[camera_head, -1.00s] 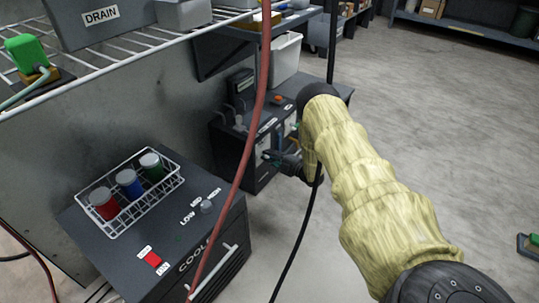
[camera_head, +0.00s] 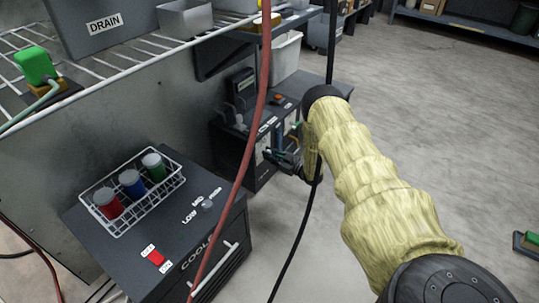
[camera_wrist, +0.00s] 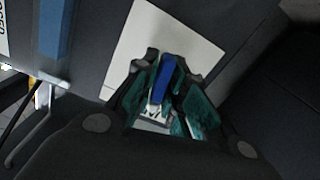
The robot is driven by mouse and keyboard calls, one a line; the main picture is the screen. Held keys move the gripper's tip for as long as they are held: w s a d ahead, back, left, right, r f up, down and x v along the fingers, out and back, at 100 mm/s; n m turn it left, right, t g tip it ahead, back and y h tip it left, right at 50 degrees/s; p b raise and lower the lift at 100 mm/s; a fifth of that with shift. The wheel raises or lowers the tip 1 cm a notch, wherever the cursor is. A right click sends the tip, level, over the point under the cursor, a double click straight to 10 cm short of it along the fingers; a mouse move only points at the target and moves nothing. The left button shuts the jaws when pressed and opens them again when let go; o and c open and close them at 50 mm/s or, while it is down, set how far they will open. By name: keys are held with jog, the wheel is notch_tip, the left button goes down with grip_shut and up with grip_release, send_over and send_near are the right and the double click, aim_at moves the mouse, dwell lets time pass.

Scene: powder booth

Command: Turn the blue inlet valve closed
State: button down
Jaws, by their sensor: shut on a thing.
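The blue inlet valve handle (camera_wrist: 167,78) shows in the wrist view as a narrow blue bar between my fingers, in front of a pale plate (camera_wrist: 150,45). My gripper (camera_wrist: 162,88) has its teal-padded fingers on both sides of the blue handle and is shut on it. In the head view my gripper (camera_head: 285,158) is at the front of the dark cabinet (camera_head: 262,178), low beside my yellow-sleeved arm. The handle itself is too small and covered to make out there. Part of the valve body is hidden by the fingers.
Another blue bar (camera_wrist: 55,35) stands at the upper left of the wrist view. In the head view, a red hose (camera_head: 250,130) and a black cable (camera_head: 298,235) hang in front. A cooler (camera_head: 190,215) carries a wire basket (camera_head: 118,228) of bottles. Floor at right is mostly clear.

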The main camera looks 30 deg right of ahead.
jog(key=shift+s+f+m, duration=0.1)
jog(key=shift+s+m, duration=0.05)
jog(key=shift+m, duration=1.05)
jog(key=c, duration=1.5)
grip_release()
jog(key=v, duration=1.2)
